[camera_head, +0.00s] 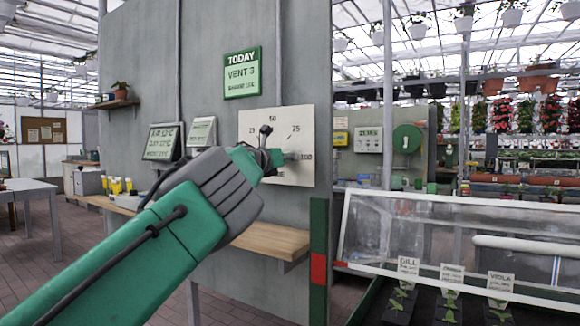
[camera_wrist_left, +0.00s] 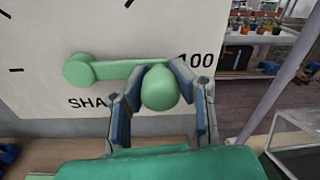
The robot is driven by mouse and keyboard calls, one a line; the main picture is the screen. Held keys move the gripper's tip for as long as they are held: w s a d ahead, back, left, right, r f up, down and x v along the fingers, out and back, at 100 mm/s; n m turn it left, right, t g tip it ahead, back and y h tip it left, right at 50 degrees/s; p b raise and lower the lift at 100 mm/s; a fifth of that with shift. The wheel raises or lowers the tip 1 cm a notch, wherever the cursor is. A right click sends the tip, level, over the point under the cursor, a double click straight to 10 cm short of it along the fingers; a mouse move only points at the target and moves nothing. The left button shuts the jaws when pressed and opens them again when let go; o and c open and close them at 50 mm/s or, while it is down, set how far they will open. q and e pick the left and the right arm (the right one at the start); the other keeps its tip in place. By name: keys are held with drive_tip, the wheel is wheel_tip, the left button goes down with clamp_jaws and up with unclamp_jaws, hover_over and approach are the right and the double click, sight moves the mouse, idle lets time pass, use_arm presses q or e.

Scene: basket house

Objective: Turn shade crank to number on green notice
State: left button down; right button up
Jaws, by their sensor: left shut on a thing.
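The green notice (camera_head: 242,73) on the grey wall reads TODAY and VENT 3; its lower line is too small to read surely. Below it is a pale dial panel (camera_head: 309,150) marked 25, 50, 75 and 100, partly hidden by my left arm. In the left wrist view the green shade crank (camera_wrist_left: 112,70) has its hub at the left and its arm pointing right, toward the 100 mark. My left gripper (camera_head: 277,158) is shut on the crank's rounded knob (camera_wrist_left: 159,90), one finger on each side. My right gripper is not in view.
A wooden shelf (camera_head: 270,240) runs along the wall below the panel. A clear-lidded cold frame (camera_head: 460,240) with labelled seedlings is at the right. A metal post (camera_wrist_left: 270,85) rises right of the panel.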

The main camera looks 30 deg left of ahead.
use_arm(q)
drive_tip(key=shift+a+f, duration=0.1)
drive_tip(key=shift+f, duration=0.25)
drive_tip(key=shift+f+m, duration=0.2)
drive_tip(key=shift+m, duration=0.1)
drive_tip(key=c, duration=1.7)
unclamp_jaws()
drive_tip(key=shift+a, duration=0.1)
drive_tip(key=o, duration=0.5)
drive_tip(key=shift+s+r, duration=0.1)
drive_tip(key=shift+s, duration=0.1)
drive_tip(key=shift+s+r, duration=0.1)
drive_tip(key=shift+r, duration=0.05)
